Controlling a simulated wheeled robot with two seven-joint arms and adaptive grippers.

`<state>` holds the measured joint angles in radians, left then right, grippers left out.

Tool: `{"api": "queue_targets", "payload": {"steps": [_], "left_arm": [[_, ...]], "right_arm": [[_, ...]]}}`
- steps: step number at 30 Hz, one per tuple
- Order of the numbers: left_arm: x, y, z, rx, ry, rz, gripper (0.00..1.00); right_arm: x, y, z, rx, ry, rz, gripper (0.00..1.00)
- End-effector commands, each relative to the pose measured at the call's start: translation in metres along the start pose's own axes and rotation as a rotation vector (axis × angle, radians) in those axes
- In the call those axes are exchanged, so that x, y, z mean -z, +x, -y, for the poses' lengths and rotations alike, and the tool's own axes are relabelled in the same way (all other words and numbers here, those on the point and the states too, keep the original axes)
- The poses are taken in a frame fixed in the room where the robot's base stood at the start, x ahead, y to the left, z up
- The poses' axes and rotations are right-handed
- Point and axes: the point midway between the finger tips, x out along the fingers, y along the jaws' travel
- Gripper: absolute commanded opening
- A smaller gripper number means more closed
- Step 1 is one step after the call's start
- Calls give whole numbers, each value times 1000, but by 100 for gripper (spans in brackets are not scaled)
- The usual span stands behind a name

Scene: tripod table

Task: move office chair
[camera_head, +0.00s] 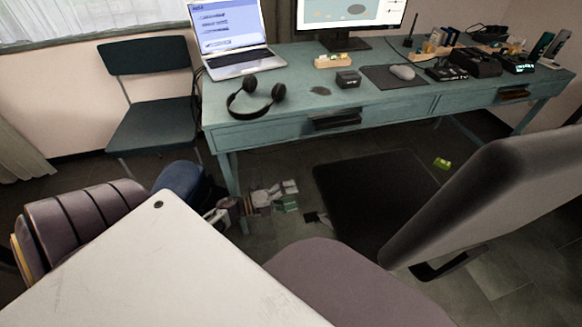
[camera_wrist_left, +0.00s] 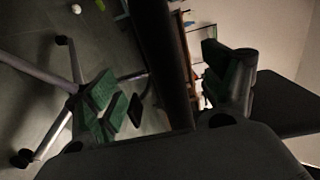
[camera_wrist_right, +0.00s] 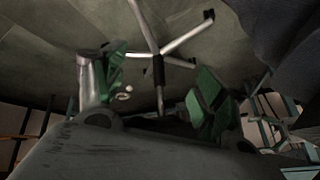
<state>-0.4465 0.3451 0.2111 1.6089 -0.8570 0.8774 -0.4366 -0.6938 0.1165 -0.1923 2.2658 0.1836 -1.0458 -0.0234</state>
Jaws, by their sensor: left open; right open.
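The office chair's dark grey backrest (camera_head: 490,190) rises at the right of the head view, with what looks like its mauve seat (camera_head: 340,285) at the bottom middle. My left gripper (camera_wrist_left: 160,95) has its green-padded fingers apart. A dark post (camera_wrist_left: 165,60) runs between them in the left wrist view; contact cannot be told. Metal base legs with casters (camera_wrist_left: 65,90) lie to the left. My right gripper (camera_wrist_right: 160,85) is open and empty, with a star-shaped caster base (camera_wrist_right: 158,52) beyond its fingers. I cannot make out either gripper clearly in the head view.
A teal desk (camera_head: 300,110) stands behind, with a laptop (camera_head: 235,50), headphones (camera_head: 255,97) and a monitor (camera_head: 350,14). A dark green chair (camera_head: 150,120) is at its left. Small items (camera_head: 265,198) lie on the floor near a dark flat square (camera_head: 375,190).

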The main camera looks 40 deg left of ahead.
Motion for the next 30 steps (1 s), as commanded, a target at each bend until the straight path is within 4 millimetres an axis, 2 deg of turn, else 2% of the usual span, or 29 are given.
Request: {"api": "queue_targets", "payload": {"steps": [11,30], "left_arm": [[0,24,0,2,2,0,83],[0,100,0,2,2,-1,83]], "right_arm": [[-5,10,0,9,10,-20,71],[-23,45,-2,36,47,-86,71]]}}
